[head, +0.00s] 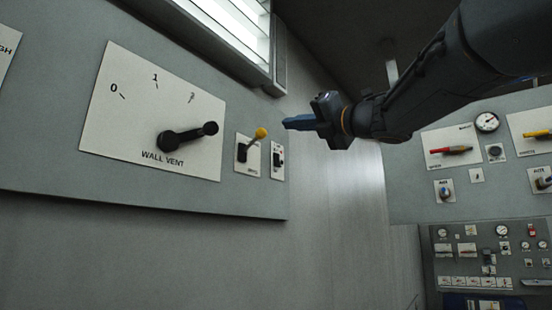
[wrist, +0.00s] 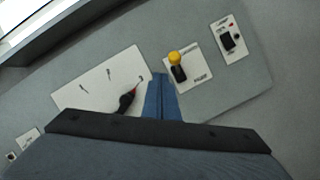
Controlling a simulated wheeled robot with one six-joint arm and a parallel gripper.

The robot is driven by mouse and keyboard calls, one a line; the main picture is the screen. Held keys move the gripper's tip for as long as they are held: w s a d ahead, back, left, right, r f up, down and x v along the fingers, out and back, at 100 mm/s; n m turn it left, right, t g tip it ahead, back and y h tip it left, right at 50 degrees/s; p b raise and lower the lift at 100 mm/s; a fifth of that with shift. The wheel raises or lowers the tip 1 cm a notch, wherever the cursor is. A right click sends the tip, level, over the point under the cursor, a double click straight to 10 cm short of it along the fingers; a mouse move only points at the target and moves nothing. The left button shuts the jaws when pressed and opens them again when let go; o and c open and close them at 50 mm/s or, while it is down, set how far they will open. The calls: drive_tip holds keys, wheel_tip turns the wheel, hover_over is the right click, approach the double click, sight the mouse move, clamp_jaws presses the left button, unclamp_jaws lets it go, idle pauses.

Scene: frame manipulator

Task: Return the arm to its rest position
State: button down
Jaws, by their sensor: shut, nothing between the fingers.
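My gripper (head: 290,123) is at the end of my dark arm, which reaches in from the upper right in the head view. Its blue fingers are shut with nothing between them and point left toward the wall panel. The fingertips are just right of the yellow-tipped toggle lever (head: 255,140) and look apart from it. In the wrist view the shut fingers (wrist: 160,77) show at the centre, with the yellow knob (wrist: 175,58) just to their right. The fingers hide part of the wall vent plate there.
The wall vent plate (head: 122,115) carries a black rotary handle (head: 188,136). A small switch plate (head: 278,160) sits right of the toggle. A panel (head: 420,185) with gauges and coloured handles stands at the right, below my arm. A bright window (head: 235,25) is above.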

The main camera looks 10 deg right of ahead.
drive_tip(key=w+d+f+m+t+h, duration=0.1)
drive_tip(key=w+d+f+m+h, duration=0.3)
drive_tip(key=f+m, duration=0.4)
drive_tip(key=w+d+f+m+t+h, duration=0.1)
drive_tip(key=w+d+f+m+h, duration=0.25)
drive_tip(key=w+f+m, duration=0.4)
drive_tip(key=s+d+f+m+g+h, duration=0.1)
drive_tip(key=d+f+m+g+h, duration=0.2)
drive_tip(key=f, duration=0.9)
drive_tip(key=s+f+m+g+h, duration=0.1)
drive_tip(key=f+m+g+h, duration=0.3)
drive_tip(key=f, duration=0.9)
drive_tip(key=s+a+f+m+g, duration=0.1)
drive_tip(key=s+f+m+g, duration=0.4)
drive_tip(key=f, duration=0.7)
drive_tip(key=s+f+m, duration=0.4)
drive_tip(key=s+f, duration=0.4)
drive_tip(key=f, duration=0.5)
drive_tip(key=s+a+f+m+g+y, duration=0.1)
drive_tip(key=s+a+f+m+g, duration=0.1)
drive_tip(key=s+f, duration=0.4)
drive_tip(key=s+a+f+m+g, duration=0.2)
drive_tip(key=s+f+g, duration=0.2)
drive_tip(key=s, duration=0.8)
drive_tip(key=shift+s+a+f+y, duration=0.15)
drive_tip(key=shift+a+f+y, duration=0.15)
drive_tip(key=shift+f, duration=0.55)
